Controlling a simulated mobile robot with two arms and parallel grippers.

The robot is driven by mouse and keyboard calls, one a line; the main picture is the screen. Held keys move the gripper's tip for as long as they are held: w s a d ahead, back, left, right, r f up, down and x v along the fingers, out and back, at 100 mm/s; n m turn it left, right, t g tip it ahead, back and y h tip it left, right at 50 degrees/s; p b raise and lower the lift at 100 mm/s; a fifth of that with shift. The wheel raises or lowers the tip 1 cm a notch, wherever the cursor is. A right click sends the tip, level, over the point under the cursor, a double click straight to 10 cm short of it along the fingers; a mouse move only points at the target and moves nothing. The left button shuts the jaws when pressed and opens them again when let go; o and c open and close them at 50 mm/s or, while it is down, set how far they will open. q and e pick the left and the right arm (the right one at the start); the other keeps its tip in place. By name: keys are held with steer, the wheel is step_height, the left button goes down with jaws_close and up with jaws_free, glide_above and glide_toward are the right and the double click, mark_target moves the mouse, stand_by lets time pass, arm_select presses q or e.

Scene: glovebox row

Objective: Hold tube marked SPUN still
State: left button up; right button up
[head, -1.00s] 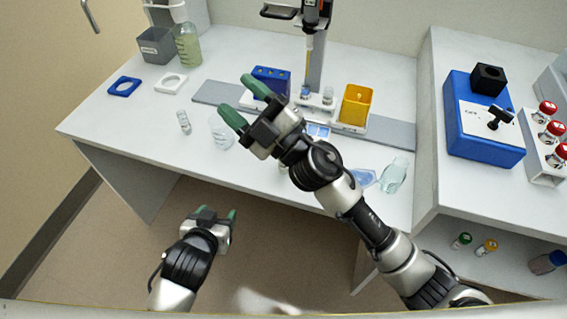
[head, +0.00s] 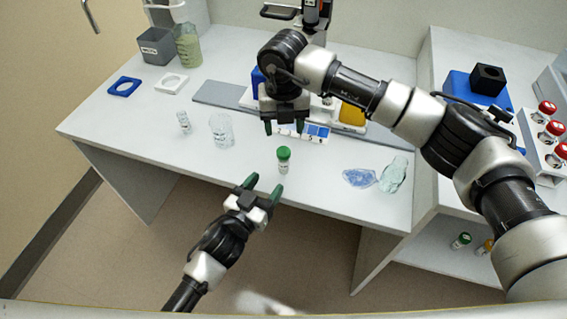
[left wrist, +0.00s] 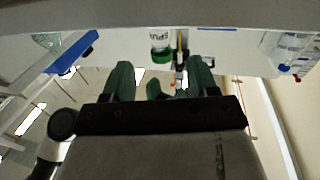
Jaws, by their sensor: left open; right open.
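The tube marked SPUN (head: 283,160) is a small clear tube with a green cap, upright near the front edge of the bench. In the left wrist view the tube (left wrist: 160,44) appears upside down, its label readable in part, above the gap between my fingers. My left gripper (head: 264,188) is open and empty at the bench's front edge, just in front of the tube and apart from it. My right gripper (head: 284,127) is open, pointing down behind the tube; nothing shows between its fingers.
A clear beaker (head: 222,130) and a small vial (head: 184,122) stand left of the tube. A blue weighing dish (head: 359,178) and a clear flask (head: 394,174) are to its right. My right arm partly hides the yellow box (head: 352,115) and the blue rack behind.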

mark_target(281, 164)
arm_select(q)
steer(key=x, duration=0.9)
steer(key=shift+a, duration=0.1)
jaws_close()
